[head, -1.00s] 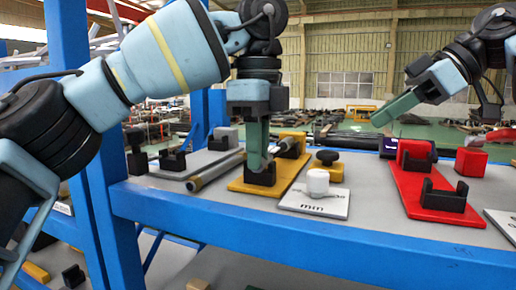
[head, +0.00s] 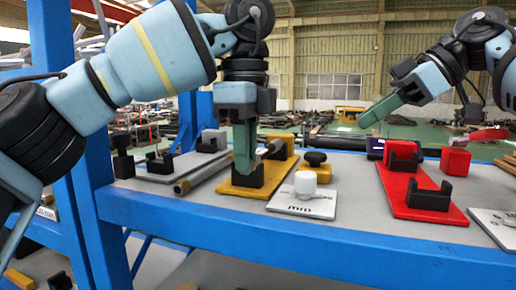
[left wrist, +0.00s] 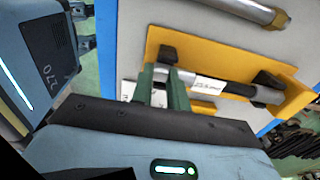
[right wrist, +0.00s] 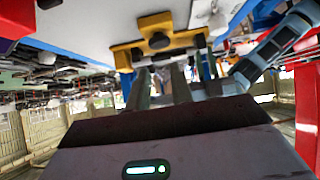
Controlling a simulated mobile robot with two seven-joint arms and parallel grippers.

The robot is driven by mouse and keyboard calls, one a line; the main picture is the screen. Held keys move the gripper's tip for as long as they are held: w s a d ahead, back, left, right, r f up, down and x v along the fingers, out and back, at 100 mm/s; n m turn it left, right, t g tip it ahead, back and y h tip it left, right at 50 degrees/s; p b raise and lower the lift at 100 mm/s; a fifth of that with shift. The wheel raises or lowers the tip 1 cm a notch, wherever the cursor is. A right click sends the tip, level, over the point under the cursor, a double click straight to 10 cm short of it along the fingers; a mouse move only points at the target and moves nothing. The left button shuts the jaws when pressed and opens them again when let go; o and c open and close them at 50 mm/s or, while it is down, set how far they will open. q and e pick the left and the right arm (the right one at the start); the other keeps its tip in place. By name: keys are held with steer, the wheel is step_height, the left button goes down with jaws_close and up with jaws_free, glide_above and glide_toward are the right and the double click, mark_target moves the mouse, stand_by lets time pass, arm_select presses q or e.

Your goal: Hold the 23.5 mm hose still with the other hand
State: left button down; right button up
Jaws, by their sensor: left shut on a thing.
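The 23.5 mm hose (left wrist: 233,88) is a grey-black tube with a white label. It lies across the dark clips of a yellow stand (left wrist: 285,112), which also shows in the head view (head: 225,187). My left gripper (head: 245,168) points down at this stand; in the left wrist view its green fingers (left wrist: 163,88) are closed around the hose beside a clip. In the head view the gripper hides most of the hose. My right gripper (head: 368,118) is raised to the right, apart from the hose; its fingers (right wrist: 160,85) are spread with nothing seen between them.
A loose metal tube (head: 203,173) lies left of the yellow stand. A white plate with a white knob (head: 305,184), a black-knobbed yellow piece (head: 316,163), a red stand (head: 394,198) and a red cube (head: 455,162) stand to the right. A blue beam (head: 290,235) edges the shelf.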

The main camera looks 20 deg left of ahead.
steer(key=shift+s+a+n, duration=0.2)
steer(key=shift+n, duration=0.6)
jaws_close()
steer(key=s+a+r+m+t+h, duration=0.6)
steer(key=s+a+m+t+h, duration=0.2)
steer(key=m, duration=1.2)
steer(key=shift+s+t+h, duration=0.5)
steer(key=shift+t+h, duration=0.1)
steer(key=shift+h, duration=0.2)
